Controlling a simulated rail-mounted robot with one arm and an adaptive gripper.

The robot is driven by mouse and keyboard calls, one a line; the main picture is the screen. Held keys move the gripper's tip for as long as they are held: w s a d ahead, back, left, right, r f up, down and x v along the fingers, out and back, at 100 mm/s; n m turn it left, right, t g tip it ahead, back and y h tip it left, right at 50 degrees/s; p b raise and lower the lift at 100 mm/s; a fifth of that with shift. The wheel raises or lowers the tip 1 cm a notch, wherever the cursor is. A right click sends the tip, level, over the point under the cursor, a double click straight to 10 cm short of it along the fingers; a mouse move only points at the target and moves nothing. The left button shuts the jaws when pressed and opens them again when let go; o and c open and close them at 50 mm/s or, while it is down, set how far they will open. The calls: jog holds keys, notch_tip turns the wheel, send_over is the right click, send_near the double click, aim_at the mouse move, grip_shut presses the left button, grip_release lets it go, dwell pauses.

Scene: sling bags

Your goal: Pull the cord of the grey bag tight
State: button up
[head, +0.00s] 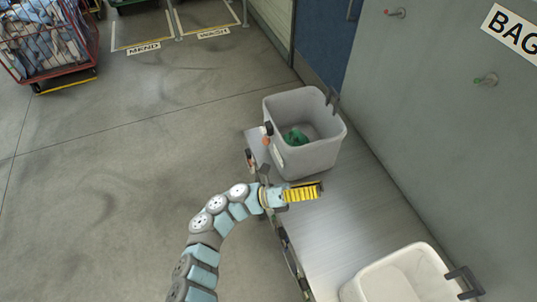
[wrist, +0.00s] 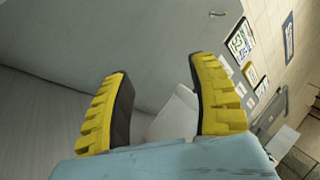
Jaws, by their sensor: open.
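The grey bag (head: 318,155) stands open-topped on the metal bench, with a dark hook-like part at its back right rim. A green item (head: 295,137) lies inside it. A small dark piece (head: 268,128) and an orange piece (head: 266,140) sit at its left rim; I cannot make out the cord itself. My gripper (head: 321,190) is just in front of the grey bag, over the bench, pointing right. In the wrist view its yellow-backed fingers (wrist: 162,68) are apart with nothing held. The grey bag is not clearly seen there.
A white bag (head: 395,283) with a dark hook stands at the near right of the bench (head: 320,235). A pale shape (wrist: 175,118) shows beyond my fingers. A grey wall with pegs (head: 486,79) borders the bench. A red cart (head: 55,50) stands far left; the floor between is clear.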

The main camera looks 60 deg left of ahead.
jog(key=s+a+f+m+y+b, duration=0.1)
jog(key=s+a+f+y+b, duration=0.25)
jog(key=a, duration=0.35)
jog(key=s+a+f+y+b, duration=0.2)
jog(key=s+a+f, duration=0.15)
jog(key=a, duration=0.45)
jog(key=g+y+b, duration=0.1)
jog(key=y+b, duration=0.4)
jog(key=y, duration=0.1)
send_near(263, 142)
jog(key=w, duration=0.7)
jog(key=w+b, duration=0.1)
jog(key=w, duration=0.2)
jog(key=shift+w+a+f, duration=0.15)
jog(key=shift+w+a, duration=0.05)
jog(key=shift+a, duration=0.15)
grip_shut()
jog(key=shift+f, duration=0.1)
